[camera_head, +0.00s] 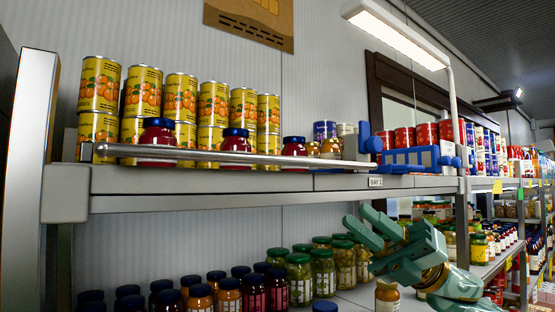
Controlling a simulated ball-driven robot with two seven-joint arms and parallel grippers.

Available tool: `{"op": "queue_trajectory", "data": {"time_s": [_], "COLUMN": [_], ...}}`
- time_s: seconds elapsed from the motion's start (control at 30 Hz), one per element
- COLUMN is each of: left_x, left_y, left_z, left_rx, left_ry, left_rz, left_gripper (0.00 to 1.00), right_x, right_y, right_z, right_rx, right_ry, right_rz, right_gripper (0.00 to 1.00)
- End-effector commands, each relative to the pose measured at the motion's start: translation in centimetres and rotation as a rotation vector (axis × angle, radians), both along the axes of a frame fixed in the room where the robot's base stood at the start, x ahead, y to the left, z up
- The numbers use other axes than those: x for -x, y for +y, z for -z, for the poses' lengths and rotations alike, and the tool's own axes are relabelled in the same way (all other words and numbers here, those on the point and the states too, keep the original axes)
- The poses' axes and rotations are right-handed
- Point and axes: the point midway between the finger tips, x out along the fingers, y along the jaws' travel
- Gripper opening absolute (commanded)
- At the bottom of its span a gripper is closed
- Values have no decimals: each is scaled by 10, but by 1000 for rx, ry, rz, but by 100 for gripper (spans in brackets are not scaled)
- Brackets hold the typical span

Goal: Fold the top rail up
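The top rail (230,157) is a thin silver bar lying level along the front edge of the upper shelf, in front of cans and jars. Its left end is near the shelf's left post, and its right end meets a grey and blue fitting (410,158) with round blue knobs. My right gripper (361,240) is teal and sits below the upper shelf at the right, in front of the lower shelf's jars. Its fingers look spread, with nothing seen between them. It is apart from the rail. My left gripper is not in view.
The upper shelf (240,182) holds yellow cans (181,98), dark-lidded red jars (157,142) and red cans (404,139). Many jars (299,278) crowd the lower shelf around my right gripper. A lamp (395,33) hangs above on a thin post.

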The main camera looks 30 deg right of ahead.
Motion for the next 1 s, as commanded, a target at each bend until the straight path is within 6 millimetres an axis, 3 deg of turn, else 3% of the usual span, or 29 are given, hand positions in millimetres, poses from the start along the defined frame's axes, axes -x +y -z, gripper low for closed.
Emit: {"op": "queue_trajectory", "data": {"time_s": [0.17, 0.5, 0.7, 1.0], "left_x": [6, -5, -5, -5], "left_y": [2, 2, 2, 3], "left_z": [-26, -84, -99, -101], "left_rx": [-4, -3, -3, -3], "left_ry": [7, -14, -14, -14], "left_rz": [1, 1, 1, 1], "left_gripper": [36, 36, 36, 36], "right_x": [-9, -36, -46, -50], "right_y": [25, 86, 107, 113], "right_z": [-30, -81, -93, -94], "right_rx": [-1, -4, -4, -3], "right_ry": [-3, -1, 2, 4], "right_rz": [-1, -1, 1, 2], "right_gripper": [22, 22, 22, 22]}}
